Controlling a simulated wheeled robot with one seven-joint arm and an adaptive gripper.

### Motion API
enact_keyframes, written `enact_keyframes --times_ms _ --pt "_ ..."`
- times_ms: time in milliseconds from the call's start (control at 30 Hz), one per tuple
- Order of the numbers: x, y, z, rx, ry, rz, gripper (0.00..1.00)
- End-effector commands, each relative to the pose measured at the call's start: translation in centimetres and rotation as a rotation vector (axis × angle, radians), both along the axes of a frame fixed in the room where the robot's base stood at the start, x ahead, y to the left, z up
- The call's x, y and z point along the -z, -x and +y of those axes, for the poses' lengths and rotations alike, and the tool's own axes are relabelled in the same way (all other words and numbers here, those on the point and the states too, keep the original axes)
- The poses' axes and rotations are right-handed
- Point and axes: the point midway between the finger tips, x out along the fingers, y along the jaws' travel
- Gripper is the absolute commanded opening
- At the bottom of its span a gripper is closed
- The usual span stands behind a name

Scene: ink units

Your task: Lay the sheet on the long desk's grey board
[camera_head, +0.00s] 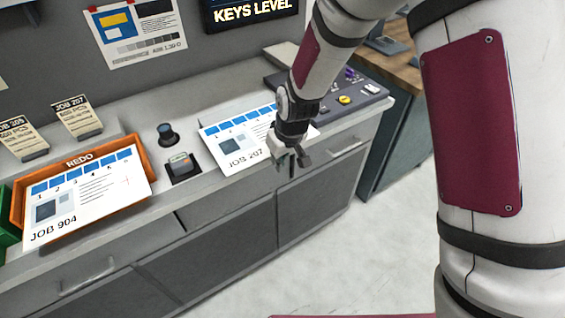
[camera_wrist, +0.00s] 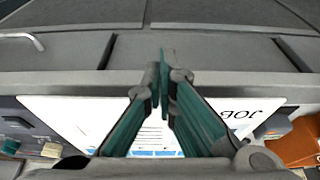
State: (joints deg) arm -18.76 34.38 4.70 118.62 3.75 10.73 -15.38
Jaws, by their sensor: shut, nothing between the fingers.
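A white printed sheet marked JOB 207 (camera_head: 233,153) lies flat on the grey counter, close to its front edge. In the wrist view the sheet (camera_wrist: 75,113) lies under and behind my fingers. Another sheet, marked JOB 904 (camera_head: 95,195), rests in the orange REDO tray (camera_head: 138,145) at the left. My gripper (camera_head: 291,160) is over the JOB 207 sheet's front right part and hides some of it. In the wrist view my fingertips (camera_wrist: 162,88) are together with nothing between them, near the counter's front edge. I cannot make out a grey board.
A dark round knob (camera_head: 168,134) and a small device (camera_head: 180,166) stand between tray and sheet. A control panel (camera_head: 345,95) with a yellow button is at the right. Job cards (camera_head: 77,117) stand at the back left. A wooden desk top (camera_head: 398,62) shows behind my arm.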

Motion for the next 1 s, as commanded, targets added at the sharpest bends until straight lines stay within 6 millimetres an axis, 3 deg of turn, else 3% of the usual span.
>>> enact_keyframes --times_ms 267,633,1000 --pt "0.0 -0.2 0.1 0.000 0.000 0.000 0.00" --pt "0.2 -4.6 3.0 -0.001 0.000 -0.001 0.00" --pt "0.0 -4.7 3.2 0.000 0.000 0.000 0.00"
